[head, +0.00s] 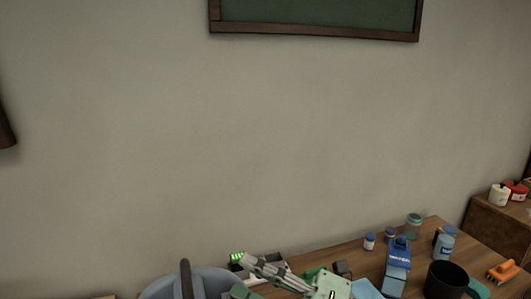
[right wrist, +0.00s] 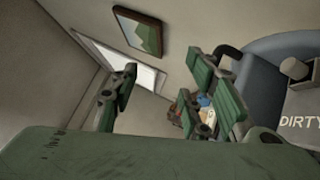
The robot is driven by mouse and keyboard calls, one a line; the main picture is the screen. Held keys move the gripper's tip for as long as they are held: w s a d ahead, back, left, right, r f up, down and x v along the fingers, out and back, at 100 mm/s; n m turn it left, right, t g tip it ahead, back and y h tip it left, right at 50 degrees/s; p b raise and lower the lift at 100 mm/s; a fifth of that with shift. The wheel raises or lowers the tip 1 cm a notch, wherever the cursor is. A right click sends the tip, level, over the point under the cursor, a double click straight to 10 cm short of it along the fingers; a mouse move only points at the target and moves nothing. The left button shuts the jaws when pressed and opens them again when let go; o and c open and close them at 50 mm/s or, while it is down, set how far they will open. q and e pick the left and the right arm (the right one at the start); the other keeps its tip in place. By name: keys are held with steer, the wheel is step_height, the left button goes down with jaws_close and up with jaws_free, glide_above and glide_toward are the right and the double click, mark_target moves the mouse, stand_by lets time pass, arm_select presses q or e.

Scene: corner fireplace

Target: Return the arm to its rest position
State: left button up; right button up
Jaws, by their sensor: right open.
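My right gripper (head: 278,280) shows at the bottom of the head view, in front of the table, with its lower parts cut off by the frame. In the right wrist view, the green fingers of my right gripper (right wrist: 168,88) stand wide apart, with nothing held between them. My left gripper is not in view.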

steer(key=w+d+m+t+h, duration=0.3)
steer(key=d+m+t+h, duration=0.3)
steer(key=m, duration=0.3)
steer(key=w+d+m+t+h, duration=0.35)
steer(key=d+m+t, duration=0.25)
steer(key=m+t, duration=0.25)
steer(key=s+d+f+m+g+h, duration=0.35)
steer(key=d+f+m+h, duration=0.3)
steer(key=f, duration=0.35)
steer(key=s+d+f+m+g+h, duration=0.3)
steer(key=d+f+m+g+h, duration=0.15)
steer(key=d+f+m, duration=0.35)
steer(key=s+a+f+m+g+y, duration=0.1)
steer(key=s+a+f+g, duration=0.1)
steer(key=s+f+g, duration=0.55)
steer(key=s+a+f+g, duration=0.25)
steer(key=s+f, duration=0.55)
steer(key=s, duration=0.6)
step_height(320, 180, down, 26)
steer(key=s+g, duration=0.1)
steer(key=g, duration=0.1)
steer(key=s+d+f, duration=0.1)
steer(key=s+f, duration=0.7)
steer(key=s+d+f, duration=0.2)
steer(key=s+f, duration=0.6)
steer(key=s, duration=0.1)
steer(key=shift+d+g, duration=0.25)
steer(key=shift+g, duration=0.1)
